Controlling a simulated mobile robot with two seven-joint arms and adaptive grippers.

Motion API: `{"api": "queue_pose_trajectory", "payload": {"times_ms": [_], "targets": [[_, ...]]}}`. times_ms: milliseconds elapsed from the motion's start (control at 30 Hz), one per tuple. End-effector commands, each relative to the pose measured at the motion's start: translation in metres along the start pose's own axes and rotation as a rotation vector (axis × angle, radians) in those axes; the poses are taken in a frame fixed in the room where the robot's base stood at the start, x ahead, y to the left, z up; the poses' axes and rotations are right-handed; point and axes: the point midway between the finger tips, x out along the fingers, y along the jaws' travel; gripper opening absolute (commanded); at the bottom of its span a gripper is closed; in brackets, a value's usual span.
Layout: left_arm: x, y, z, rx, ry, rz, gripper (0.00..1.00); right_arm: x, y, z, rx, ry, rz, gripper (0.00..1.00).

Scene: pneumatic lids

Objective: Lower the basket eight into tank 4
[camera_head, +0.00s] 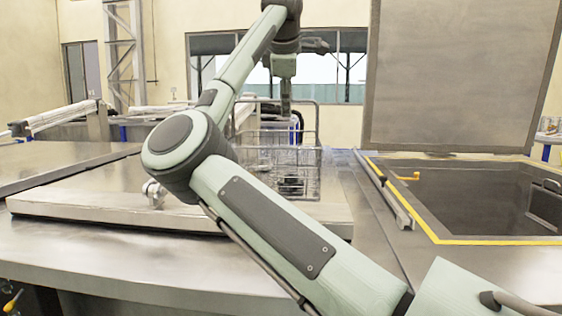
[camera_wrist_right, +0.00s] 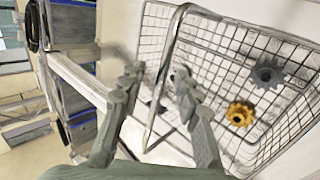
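The wire basket (camera_head: 300,165) stands on or just above the closed metal lid (camera_head: 90,200) left of the open tank; the head view does not show which. Dark parts lie inside. My right gripper (camera_head: 285,108) points down at its top handle. In the right wrist view, the basket (camera_wrist_right: 215,38) holds a dark gear and an orange gear. The thin handle (camera_wrist_right: 170,55) passes between the spread fingers of my right gripper (camera_wrist_right: 158,85), with gaps beside it. The open tank (camera_head: 470,195) has a yellow-edged rim; no number is readable. My left gripper is out of view.
A large raised lid (camera_head: 460,75) stands upright behind the open tank. Another closed lid (camera_head: 50,160) is at the far left. My right arm hides part of the basket and bench.

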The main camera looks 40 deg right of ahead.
Motion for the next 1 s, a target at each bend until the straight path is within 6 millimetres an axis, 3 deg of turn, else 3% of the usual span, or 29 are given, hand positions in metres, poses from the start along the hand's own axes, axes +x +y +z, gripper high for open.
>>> {"api": "queue_pose_trajectory", "payload": {"times_ms": [33, 233, 600, 1000], "targets": [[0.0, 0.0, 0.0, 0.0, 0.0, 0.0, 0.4, 0.0, 0.0, 0.0, 0.0, 0.0, 0.0, 0.25], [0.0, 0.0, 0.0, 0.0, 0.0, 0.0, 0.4, 0.0, 0.0, 0.0, 0.0, 0.0, 0.0, 0.01], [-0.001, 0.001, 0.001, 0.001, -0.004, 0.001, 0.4, -0.004, 0.003, 0.0, 0.002, 0.0, 0.008, 0.0], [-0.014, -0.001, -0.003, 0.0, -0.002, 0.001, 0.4, -0.017, 0.015, 0.0, 0.002, 0.0, 0.01, 0.0]]}}
